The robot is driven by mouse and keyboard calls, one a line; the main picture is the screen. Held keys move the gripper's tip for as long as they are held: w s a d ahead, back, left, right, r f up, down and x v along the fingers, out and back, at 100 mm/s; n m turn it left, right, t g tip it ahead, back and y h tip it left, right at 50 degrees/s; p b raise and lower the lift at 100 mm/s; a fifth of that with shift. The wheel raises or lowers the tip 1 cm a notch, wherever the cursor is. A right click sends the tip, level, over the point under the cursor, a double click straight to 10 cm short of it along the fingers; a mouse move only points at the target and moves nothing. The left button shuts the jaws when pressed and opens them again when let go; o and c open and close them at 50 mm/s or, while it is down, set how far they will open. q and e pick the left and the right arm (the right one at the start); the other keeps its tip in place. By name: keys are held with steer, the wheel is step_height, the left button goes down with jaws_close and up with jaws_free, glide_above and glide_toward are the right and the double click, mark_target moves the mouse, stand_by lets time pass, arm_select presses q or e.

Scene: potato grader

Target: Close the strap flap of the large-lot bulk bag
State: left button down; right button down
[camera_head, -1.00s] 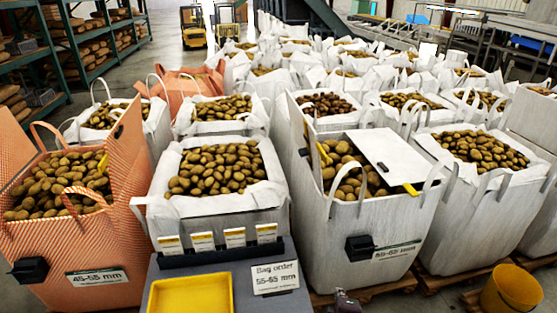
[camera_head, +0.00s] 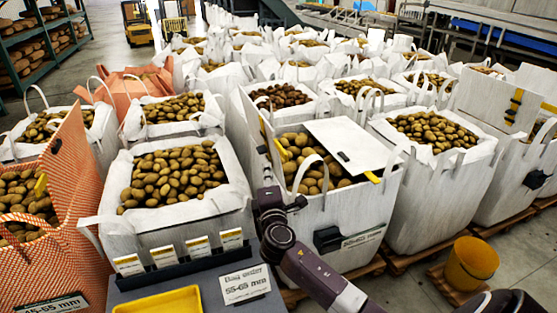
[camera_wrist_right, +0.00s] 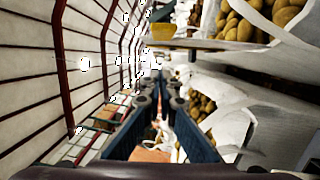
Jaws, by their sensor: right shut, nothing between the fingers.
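The white bulk bag labelled 55-65 mm (camera_head: 350,215) holds potatoes. One pale flap panel (camera_head: 343,146) lies over part of its top, with a yellow strap end at its corner. Another flap (camera_head: 262,140) stands up at its left side, with yellow straps. A black buckle (camera_head: 327,239) is on its front. My right gripper (camera_head: 268,197) is at this bag's left front corner, shut and empty; its blue fingers (camera_wrist_right: 160,105) show together in the right wrist view. I cannot tell which bag is the large-lot one. My left gripper is out of view.
Another white bag at the right has a raised flap (camera_head: 492,104) with yellow straps and a black buckle (camera_head: 537,179). An orange bag (camera_head: 72,190) with a raised flap is at the left. A yellow bucket (camera_head: 472,262) stands front right. A yellow tray (camera_head: 160,301) is in front.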

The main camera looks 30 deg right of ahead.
steer(key=d, duration=0.1)
steer(key=d+p, duration=0.1)
steer(key=d, duration=0.2)
steer(key=shift+w+d+r+p, duration=0.35)
steer(key=shift+w+p, duration=0.05)
